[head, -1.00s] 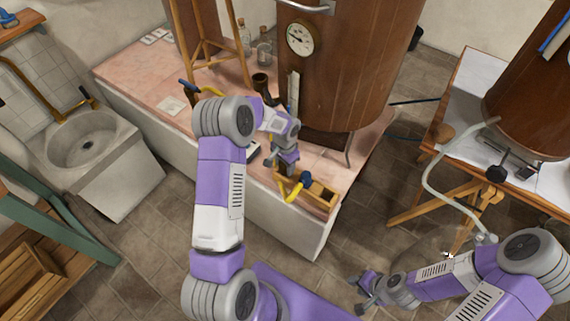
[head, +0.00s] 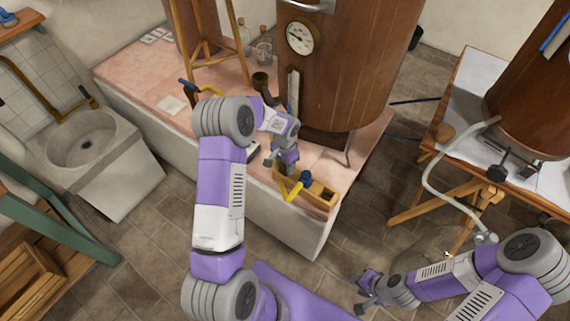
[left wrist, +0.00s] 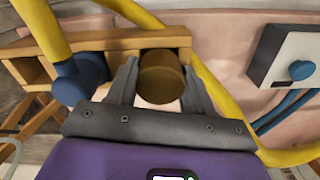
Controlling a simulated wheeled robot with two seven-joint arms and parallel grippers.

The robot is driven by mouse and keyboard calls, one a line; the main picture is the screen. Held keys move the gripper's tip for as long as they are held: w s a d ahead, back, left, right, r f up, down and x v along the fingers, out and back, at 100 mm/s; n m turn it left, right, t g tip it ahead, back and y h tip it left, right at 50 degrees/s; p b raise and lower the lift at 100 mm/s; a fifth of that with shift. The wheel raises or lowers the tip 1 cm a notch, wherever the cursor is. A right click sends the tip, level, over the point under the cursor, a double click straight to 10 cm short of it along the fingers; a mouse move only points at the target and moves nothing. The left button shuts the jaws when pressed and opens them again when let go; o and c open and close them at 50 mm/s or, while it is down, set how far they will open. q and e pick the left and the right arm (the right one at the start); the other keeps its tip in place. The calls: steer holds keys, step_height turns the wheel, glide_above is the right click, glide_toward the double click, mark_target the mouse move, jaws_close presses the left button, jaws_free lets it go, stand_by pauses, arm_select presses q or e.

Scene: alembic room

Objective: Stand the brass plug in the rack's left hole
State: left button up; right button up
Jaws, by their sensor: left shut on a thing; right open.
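The brass plug (left wrist: 162,80) is a short, dull brass cylinder between the two fingers of my left gripper (left wrist: 158,88) in the left wrist view. The gripper is shut on it. The wooden rack (head: 322,194) stands at the front right corner of the pink bench, and its bars (left wrist: 110,40) show just beyond the plug in the left wrist view. In the head view my left gripper (head: 282,166) is over the rack's left end and hides the plug. I cannot tell whether the plug is in the hole. My right gripper (head: 364,292) is open, low over the floor.
A yellow tubular piece (head: 292,191) and a blue knob-like part (head: 306,177) are at the rack, close to my left gripper. A pale control box (left wrist: 287,58) with a blue knob is nearby. The large brown vessel (head: 335,75) stands behind.

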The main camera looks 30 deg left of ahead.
arm_select(q)
steer(key=shift+f, duration=0.2)
steer(key=o, duration=1.2)
steer(key=shift+r, duration=0.1)
steer(key=shift+r+p, duration=2.35)
steer(key=shift+r, duration=1.1)
steer(key=shift+f, duration=0.1)
